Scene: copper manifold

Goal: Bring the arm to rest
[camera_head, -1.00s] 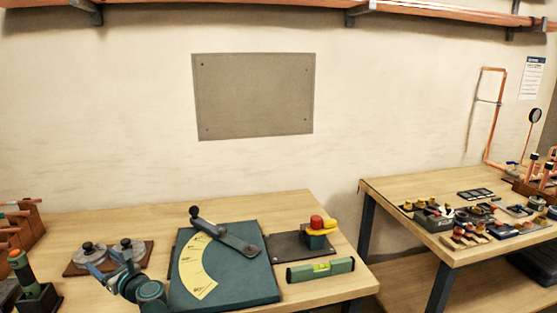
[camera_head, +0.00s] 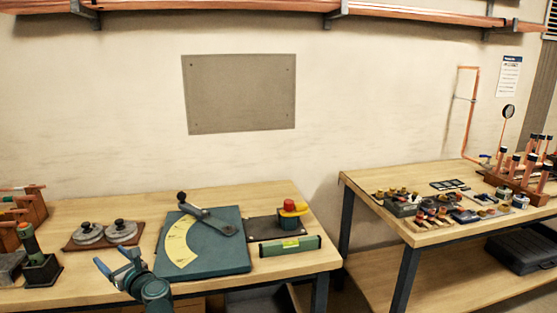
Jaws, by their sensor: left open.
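My left gripper (camera_head: 118,270) is in the camera_head view at the lower left, with its blue fingers apart and nothing between them. It is in front of the left workbench (camera_head: 310,215), left of the teal bending board (camera_head: 215,257) with its yellow angle scale and dark lever (camera_head: 205,215). My right gripper is not in view.
A second bench (camera_head: 375,180) at the right holds many fittings. A gap separates the benches.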

